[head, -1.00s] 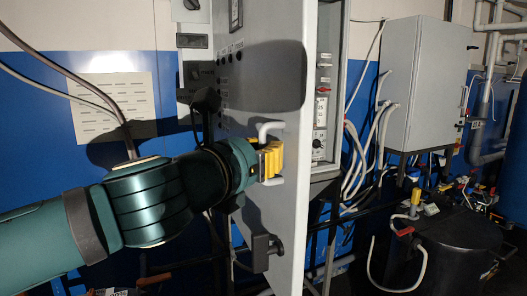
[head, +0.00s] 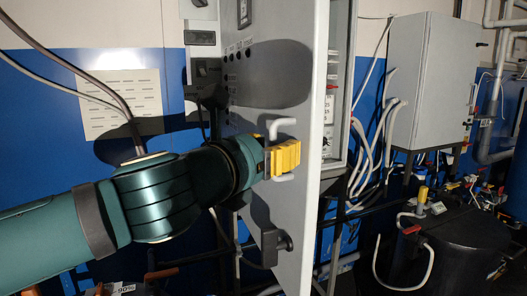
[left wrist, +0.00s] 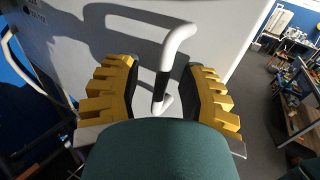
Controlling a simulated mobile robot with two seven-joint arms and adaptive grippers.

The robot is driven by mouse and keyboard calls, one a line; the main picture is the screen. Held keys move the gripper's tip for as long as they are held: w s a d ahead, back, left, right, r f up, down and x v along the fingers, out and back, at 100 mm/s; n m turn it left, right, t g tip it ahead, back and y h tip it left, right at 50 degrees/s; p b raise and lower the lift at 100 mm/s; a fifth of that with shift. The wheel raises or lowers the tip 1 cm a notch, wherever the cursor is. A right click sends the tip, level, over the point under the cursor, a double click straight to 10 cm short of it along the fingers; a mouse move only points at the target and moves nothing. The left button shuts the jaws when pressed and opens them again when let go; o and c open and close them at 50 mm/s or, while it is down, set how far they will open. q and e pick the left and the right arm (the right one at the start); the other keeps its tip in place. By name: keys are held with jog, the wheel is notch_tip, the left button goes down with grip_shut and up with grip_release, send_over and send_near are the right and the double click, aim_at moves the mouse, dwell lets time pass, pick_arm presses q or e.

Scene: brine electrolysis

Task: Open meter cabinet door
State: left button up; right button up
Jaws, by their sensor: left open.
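The meter cabinet door (head: 290,212) is a tall grey panel. It stands ajar, with a strip of the cabinet's interior (head: 338,105) showing past its right edge. A white bar handle (head: 281,124) sticks out from its face. My left gripper (head: 284,158), with yellow fingers, is at this handle. In the left wrist view the handle (left wrist: 176,45) passes between the two separated fingers of my left gripper (left wrist: 160,90). The gripper is open around it, and I cannot tell whether either finger touches it. My right gripper is not in view.
A dark latch (head: 272,248) sits low on the door. A grey wall cabinet (head: 420,80) with white cables hangs to the right, above a black tank (head: 445,255). In the left wrist view, open floor (left wrist: 250,90) and a bench (left wrist: 297,110) lie to the right.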

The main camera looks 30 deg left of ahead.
pick_arm(q)
jog(key=s, duration=1.2)
dwell(0.5)
